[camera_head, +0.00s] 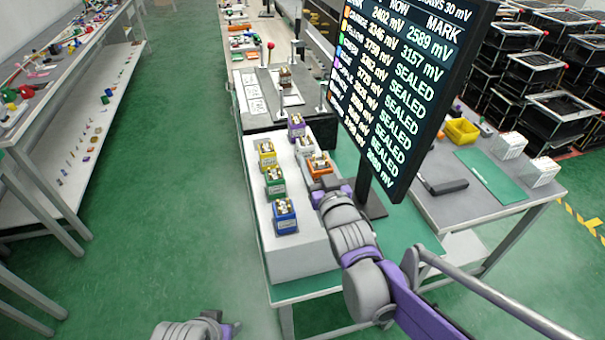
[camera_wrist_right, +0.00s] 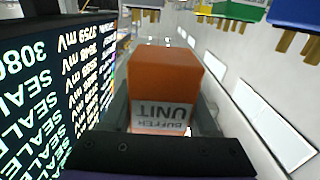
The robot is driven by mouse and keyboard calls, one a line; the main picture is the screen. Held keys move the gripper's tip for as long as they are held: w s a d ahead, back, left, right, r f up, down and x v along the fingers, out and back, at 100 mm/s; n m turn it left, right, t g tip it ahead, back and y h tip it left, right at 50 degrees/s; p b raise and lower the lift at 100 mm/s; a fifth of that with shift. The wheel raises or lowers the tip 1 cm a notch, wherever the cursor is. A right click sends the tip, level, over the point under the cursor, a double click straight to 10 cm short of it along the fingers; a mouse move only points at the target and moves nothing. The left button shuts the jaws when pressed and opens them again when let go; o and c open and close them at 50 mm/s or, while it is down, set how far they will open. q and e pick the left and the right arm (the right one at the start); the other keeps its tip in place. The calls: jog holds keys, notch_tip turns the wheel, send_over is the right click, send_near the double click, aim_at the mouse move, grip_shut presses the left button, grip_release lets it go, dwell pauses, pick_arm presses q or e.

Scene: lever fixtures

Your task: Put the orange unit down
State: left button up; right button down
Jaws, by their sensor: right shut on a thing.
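The orange unit (camera_head: 319,168) is at the right edge of the white block (camera_head: 301,250) in the head view. My right gripper (camera_head: 324,182) is shut on it from the near side. In the right wrist view the orange unit (camera_wrist_right: 165,85) fills the middle between the fingers, with a label reading "BUFFER UNIT" upside down. Its underside is hidden, so I cannot tell whether it touches the block. My left gripper (camera_head: 222,328) is low at the bottom edge, away from the block; its jaws are unclear.
Purple (camera_head: 296,125), yellow (camera_head: 266,152), green (camera_head: 274,180) and blue (camera_head: 284,214) units stand on the block. A voltage screen (camera_head: 410,80) rises close to the right of my right gripper. A grey table (camera_head: 480,190) with a yellow bin (camera_head: 461,131) stands at the right.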

notch_tip(320, 180, down, 6)
jog(key=shift+s+a+r+b, duration=0.15)
jog(key=shift+r+b, duration=0.1)
jog(key=shift+b, duration=0.25)
jog(key=shift+f+b, duration=0.4)
jog(key=shift+f, duration=1.65)
jog(key=shift+f, duration=0.2)
jog(key=shift+c, duration=0.8)
grip_release()
jog(key=shift+r, duration=0.15)
